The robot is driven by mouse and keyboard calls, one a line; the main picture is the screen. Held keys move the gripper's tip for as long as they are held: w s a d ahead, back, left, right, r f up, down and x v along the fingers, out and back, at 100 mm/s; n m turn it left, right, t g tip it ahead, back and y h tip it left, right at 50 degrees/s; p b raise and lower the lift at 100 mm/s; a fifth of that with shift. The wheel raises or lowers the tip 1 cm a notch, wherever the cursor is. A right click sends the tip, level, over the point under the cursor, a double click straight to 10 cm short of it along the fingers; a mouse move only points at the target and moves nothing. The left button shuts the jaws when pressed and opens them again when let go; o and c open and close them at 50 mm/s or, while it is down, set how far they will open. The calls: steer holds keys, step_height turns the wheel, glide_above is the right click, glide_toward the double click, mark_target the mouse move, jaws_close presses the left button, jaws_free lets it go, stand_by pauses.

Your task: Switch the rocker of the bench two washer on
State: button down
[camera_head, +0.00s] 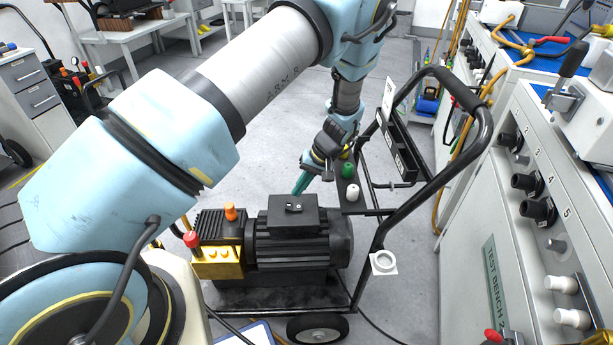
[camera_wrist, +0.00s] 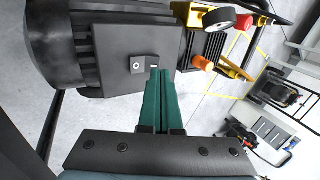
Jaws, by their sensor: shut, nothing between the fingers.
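The washer is a black ribbed motor (camera_head: 300,250) on a black-framed cart beside the bench labelled "TEST BENCH 2". A black switch box (camera_head: 280,215) sits on top of the motor, with a small dark rocker (camera_head: 294,207) on its upper face. In the wrist view the box (camera_wrist: 115,45) carries a small plate with the rocker (camera_wrist: 143,64), partly behind my fingertips. My gripper (camera_wrist: 159,72) has green fingers, shut and empty, with the tips at the rocker's edge. I cannot tell whether they touch. In the head view my gripper (camera_head: 298,190) points down behind the box. The rocker's position is unclear.
The cart's black handle (camera_head: 445,190) rises right of my gripper. A brass pump block with a red knob (camera_head: 191,239) and an orange cap (camera_head: 230,211) is left of the motor. The bench (camera_head: 490,225) stands along the right. Open floor lies behind the cart.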

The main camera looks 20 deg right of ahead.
mark_target(286, 208)
steer(key=p+x, duration=0.1)
steer(key=x, duration=0.5)
steer(key=shift+f, duration=0.15)
steer(key=shift+w+a+f+h, duration=0.15)
steer(key=shift+a+f+h, duration=0.1)
steer(key=shift+a+h, duration=0.15)
steer(key=shift+d, duration=0.25)
steer(key=shift+s+d+r+b, duration=0.1)
steer(key=shift+s+d+b, duration=0.25)
steer(key=shift+d, duration=0.3)
